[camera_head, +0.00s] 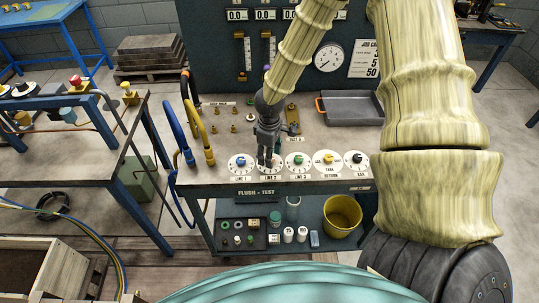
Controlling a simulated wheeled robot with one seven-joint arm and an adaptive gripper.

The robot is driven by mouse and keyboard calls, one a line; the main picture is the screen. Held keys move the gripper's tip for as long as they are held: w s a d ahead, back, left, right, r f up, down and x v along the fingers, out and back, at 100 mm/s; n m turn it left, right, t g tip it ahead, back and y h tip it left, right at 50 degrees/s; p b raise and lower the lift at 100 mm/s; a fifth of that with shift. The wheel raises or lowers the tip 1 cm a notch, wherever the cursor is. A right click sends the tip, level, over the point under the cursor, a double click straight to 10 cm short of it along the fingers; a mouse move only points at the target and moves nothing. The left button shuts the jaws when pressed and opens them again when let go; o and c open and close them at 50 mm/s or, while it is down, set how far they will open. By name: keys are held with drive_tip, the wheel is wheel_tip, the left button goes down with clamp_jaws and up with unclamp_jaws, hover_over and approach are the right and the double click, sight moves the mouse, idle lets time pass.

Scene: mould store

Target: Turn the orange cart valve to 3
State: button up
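A row of round white valve dials lies along the front of the cart top (225,177). My gripper (268,157) points down over the second dial from the left, the LINE 2 dial (270,171). It covers most of that dial's knob; only a small orange-red patch shows by the fingertips. I cannot tell whether the fingers touch or grip the knob, or read its setting. The LINE 1 dial (241,163) has a blue knob, the LINE 3 dial (299,161) a green one, the fourth dial (327,160) a yellow one and the rightmost dial (356,160) a black one.
Blue and yellow hoses (190,125) loop at the cart's left end. Brass fittings (235,117) stand behind the dials. A grey tray (350,107) sits at the back right. A gauge panel (220,60) rises behind. A yellow bucket (341,215) is on the lower shelf.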

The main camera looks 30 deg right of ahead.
drive_tip(key=shift+f, duration=0.55)
drive_tip(key=c, duration=1)
